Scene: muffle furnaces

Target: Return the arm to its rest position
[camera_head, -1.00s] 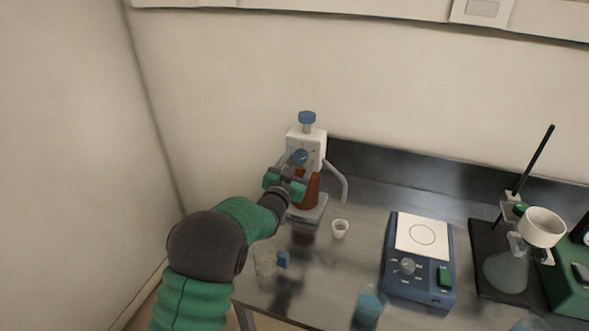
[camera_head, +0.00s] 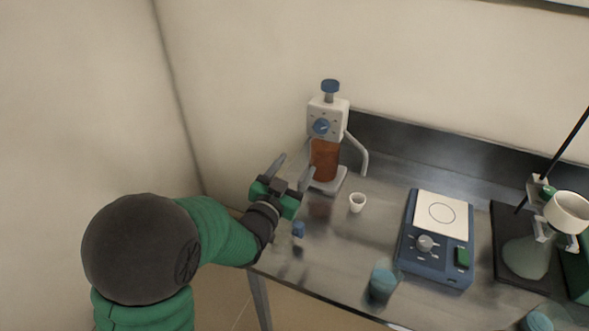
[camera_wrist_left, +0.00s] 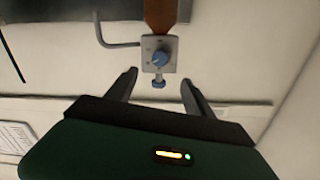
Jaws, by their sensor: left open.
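My left gripper (camera_head: 293,168) is open and empty, held above the left part of the steel bench. It is to the left of and apart from the bottle dispenser (camera_head: 325,122), which has a white head, a blue knob and an amber bottle. In the left wrist view the dispenser (camera_wrist_left: 159,52) appears beyond the gap between the two open fingers (camera_wrist_left: 158,85), with nothing between them. My left arm bends in from the lower left. My right gripper is not in view.
A small white cup (camera_head: 357,203) stands right of the dispenser. A blue stirrer hotplate (camera_head: 436,238) and a flask (camera_head: 527,256) with a white funnel (camera_head: 567,212) stand further right. A beaker of blue liquid (camera_head: 382,282) is near the front edge. A small blue-capped item (camera_head: 298,230) sits below the gripper.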

